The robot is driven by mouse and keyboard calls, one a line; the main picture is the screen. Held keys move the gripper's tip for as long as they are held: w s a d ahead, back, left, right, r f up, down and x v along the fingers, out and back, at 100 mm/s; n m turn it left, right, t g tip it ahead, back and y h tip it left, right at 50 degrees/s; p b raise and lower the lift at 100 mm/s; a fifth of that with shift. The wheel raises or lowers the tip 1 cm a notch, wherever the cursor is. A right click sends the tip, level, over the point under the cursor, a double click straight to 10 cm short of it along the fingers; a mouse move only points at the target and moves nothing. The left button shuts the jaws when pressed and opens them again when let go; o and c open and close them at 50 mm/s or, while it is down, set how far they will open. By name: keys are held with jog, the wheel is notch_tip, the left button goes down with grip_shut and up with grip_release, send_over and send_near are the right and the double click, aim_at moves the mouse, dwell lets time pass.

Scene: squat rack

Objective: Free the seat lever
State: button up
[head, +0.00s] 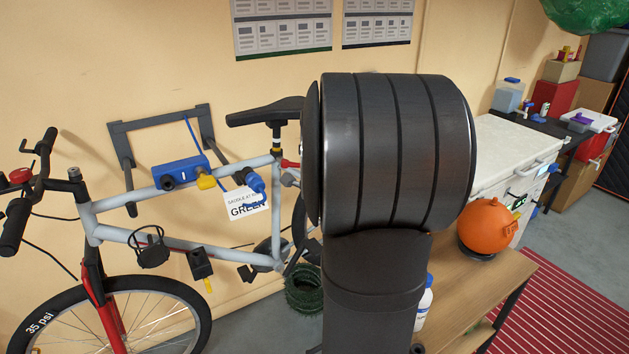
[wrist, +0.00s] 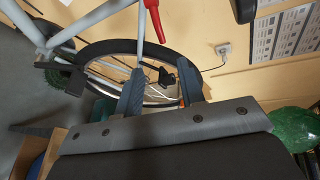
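The seat lever (head: 290,163) is a small red lever at the top of the bike's seat tube, just under the black saddle (head: 265,112). My own arm link covers much of that area's right side in the head view. In the wrist view the red lever (wrist: 154,18) shows at the top edge, on the pale frame tube. My gripper (wrist: 160,70) shows two dark fingers spread apart with nothing held between them. The lever lies beyond the fingertips and apart from them. My gripper is hidden behind my arm in the head view.
The bicycle (head: 115,235) hangs at a grey wall rack (head: 160,122). A wooden bench (head: 505,280) with an orange ball (head: 487,225) stands right. A green item (wrist: 292,128) shows at the wrist view's right.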

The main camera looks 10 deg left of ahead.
aim_at(298, 165)
jog(key=shift+c, duration=0.2)
jog(key=w+a+f, duration=0.1)
jog(key=w+a, duration=0.1)
jog(key=w, duration=0.3)
jog(key=w+a+f+n+y, duration=0.1)
jog(key=w+a+f, duration=0.1)
jog(key=w, duration=0.3)
jog(key=w+a+f+g+y, duration=0.1)
jog(key=w+a+f, duration=0.1)
jog(key=w, duration=0.3)
jog(key=shift+a, duration=0.7)
grip_shut()
